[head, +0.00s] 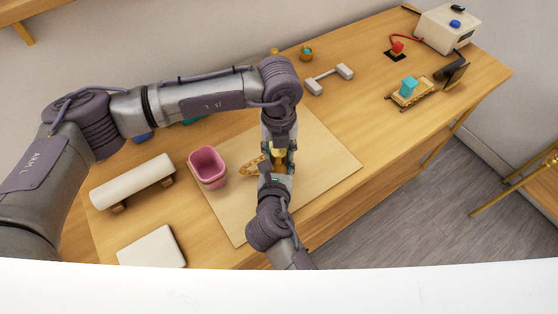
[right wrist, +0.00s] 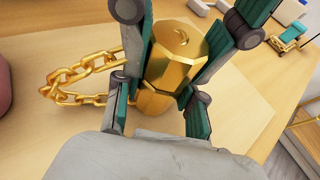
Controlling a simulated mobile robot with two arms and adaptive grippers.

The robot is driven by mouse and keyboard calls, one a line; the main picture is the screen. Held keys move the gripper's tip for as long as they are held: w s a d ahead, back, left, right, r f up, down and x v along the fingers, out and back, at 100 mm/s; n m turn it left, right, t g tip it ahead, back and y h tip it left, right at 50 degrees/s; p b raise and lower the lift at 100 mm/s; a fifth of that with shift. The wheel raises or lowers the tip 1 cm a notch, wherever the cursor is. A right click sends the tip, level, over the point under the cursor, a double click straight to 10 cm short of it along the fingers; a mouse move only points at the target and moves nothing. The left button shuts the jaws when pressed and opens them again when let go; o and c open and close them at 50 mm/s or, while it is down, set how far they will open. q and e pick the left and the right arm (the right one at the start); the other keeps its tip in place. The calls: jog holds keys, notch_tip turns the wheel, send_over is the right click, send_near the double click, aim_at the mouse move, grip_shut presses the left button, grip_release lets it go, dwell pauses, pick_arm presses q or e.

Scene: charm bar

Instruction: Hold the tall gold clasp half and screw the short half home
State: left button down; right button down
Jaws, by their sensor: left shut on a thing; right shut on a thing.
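The gold clasp (head: 279,158) is upright over the mat between my two grippers, mostly hidden by them in the head view. My left gripper (head: 279,147) is shut on the clasp from the far side. My right gripper (head: 276,170) is shut on it from the near side.
A pale mat (head: 325,165) lies under the clasp. A pink cup (head: 207,168) stands close on its left. A white roll (head: 132,182) and a white pad (head: 152,248) lie further left. A white dumbbell-shaped stand (head: 329,79) and a gold tray (head: 408,98) are behind right.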

pick_arm(q)
jog(key=shift+m, duration=1)
jog(key=c, duration=0.6)
grip_release()
jog(key=shift+c, duration=0.2)
jog(key=shift+r, duration=0.1)
jog(key=shift+r, duration=2.15)
jog(key=shift+c, duration=0.4)
